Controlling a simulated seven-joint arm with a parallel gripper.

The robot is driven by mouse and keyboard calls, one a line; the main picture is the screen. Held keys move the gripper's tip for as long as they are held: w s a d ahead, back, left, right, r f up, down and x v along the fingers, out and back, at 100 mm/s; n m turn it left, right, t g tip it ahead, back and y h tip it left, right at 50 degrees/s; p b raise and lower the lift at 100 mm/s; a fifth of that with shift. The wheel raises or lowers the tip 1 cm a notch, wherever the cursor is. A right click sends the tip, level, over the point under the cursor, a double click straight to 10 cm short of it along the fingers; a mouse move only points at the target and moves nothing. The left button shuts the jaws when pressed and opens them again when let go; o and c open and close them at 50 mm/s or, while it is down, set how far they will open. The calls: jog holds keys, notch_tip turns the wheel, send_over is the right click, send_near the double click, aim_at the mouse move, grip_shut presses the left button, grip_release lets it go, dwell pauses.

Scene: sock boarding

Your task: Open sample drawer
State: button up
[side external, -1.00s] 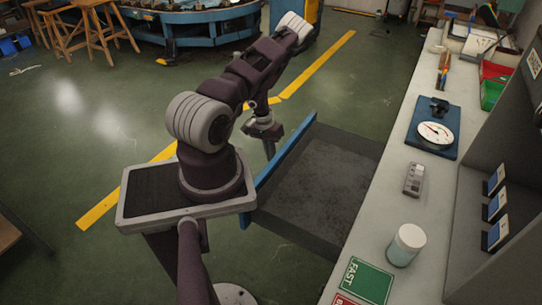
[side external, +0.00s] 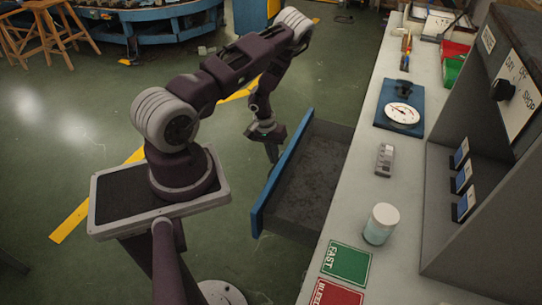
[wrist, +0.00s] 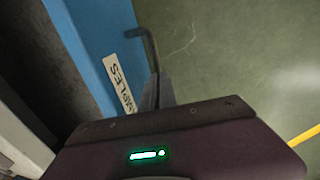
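The sample drawer juts out of the bench in the side view, its blue front (side external: 279,182) standing clear of the bench edge and its dark interior (side external: 308,185) showing. In the wrist view the blue front (wrist: 85,45) carries a white label (wrist: 122,85), partly legible. A thin bent grey handle (wrist: 150,45) stands out from this front. My gripper (side external: 272,157) is at the outer face of the front. In the wrist view its fingers (wrist: 158,92) are close together at the handle and look shut on it. The exact contact is hard to see.
The bench (side external: 345,205) holds a lidded jar (side external: 380,223), a small grey device (side external: 384,159), a dial gauge on a blue base (side external: 403,114) and a green FAST card (side external: 347,262). A grey control panel (side external: 480,230) stands at right. Floor beyond the drawer is clear.

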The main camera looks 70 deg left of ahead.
jog(key=o, duration=0.6)
jog(key=shift+s+a+f, duration=0.1)
jog(key=shift+s+f, duration=0.05)
jog(key=shift+f, duration=0.2)
jog(key=r, duration=0.7)
jog(key=shift+s+a+r, duration=0.1)
jog(key=shift+s+a, duration=0.3)
